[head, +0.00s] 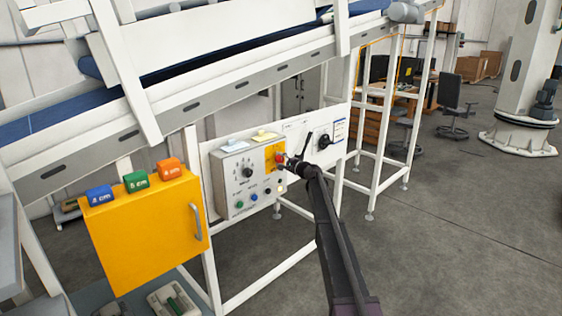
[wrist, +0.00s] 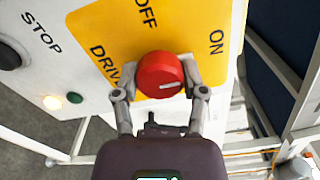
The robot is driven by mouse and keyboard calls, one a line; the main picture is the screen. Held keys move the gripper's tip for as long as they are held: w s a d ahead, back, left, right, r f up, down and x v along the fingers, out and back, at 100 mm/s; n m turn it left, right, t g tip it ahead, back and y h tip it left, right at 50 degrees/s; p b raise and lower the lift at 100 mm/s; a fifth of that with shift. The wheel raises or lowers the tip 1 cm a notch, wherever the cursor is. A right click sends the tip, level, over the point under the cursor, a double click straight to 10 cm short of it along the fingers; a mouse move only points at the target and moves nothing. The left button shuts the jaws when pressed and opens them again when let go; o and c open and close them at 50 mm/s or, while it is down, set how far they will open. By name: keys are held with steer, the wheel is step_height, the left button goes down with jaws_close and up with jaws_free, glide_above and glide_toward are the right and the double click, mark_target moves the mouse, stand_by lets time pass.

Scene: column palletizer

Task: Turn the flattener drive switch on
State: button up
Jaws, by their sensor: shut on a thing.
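The drive switch is a round red knob (wrist: 161,76) on a yellow plate (wrist: 110,28) marked OFF, ON and DRIVE. Its white mark points right in the wrist view, toward the ON side and a little below that word; OFF is above. My gripper (wrist: 163,88) is shut on the knob, one finger on each side. In the head view my gripper (head: 291,162) reaches the yellow plate (head: 270,152) on the grey control box (head: 229,172). There the gripper partly hides the red knob (head: 281,158).
The box also has a dial (head: 246,172) and several small buttons. A black rotary handle (head: 325,141) is on the panel to the right. A yellow cabinet (head: 146,236) with coloured blocks on top stands left. The conveyor frame (head: 195,105) runs overhead. Open floor (head: 440,230) lies right.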

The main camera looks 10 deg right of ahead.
steer(key=shift+w, duration=0.15)
steer(key=o, duration=1.1)
steer(key=shift+o, duration=0.2)
steer(key=v, duration=1.2)
